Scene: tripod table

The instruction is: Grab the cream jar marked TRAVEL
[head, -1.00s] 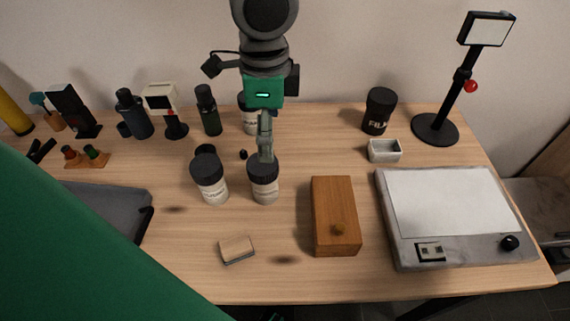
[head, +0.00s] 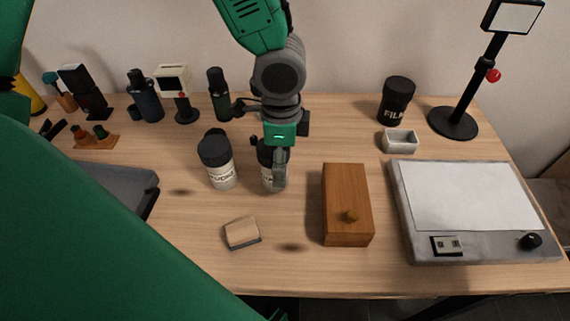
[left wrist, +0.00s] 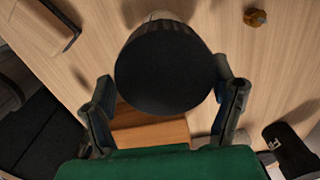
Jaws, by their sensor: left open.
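A cream jar with a black lid (head: 268,183) stands on the table under my left gripper (head: 279,165); its label is mostly hidden and I cannot read it. In the left wrist view its round black lid (left wrist: 166,68) lies between the two open fingers (left wrist: 166,95), with a gap visible at least on the left. A second cream jar with a black lid (head: 219,170) stands just left of it; its label is only partly legible. I cannot make out TRAVEL on either jar. My right gripper is not in view.
A wooden box (head: 346,200) stands to the right and a small wooden block (head: 242,233) lies in front. A light pad (head: 470,240), a black FILM canister (head: 396,101) and a small tray (head: 400,140) are farther right. Bottles (head: 146,97) line the back left.

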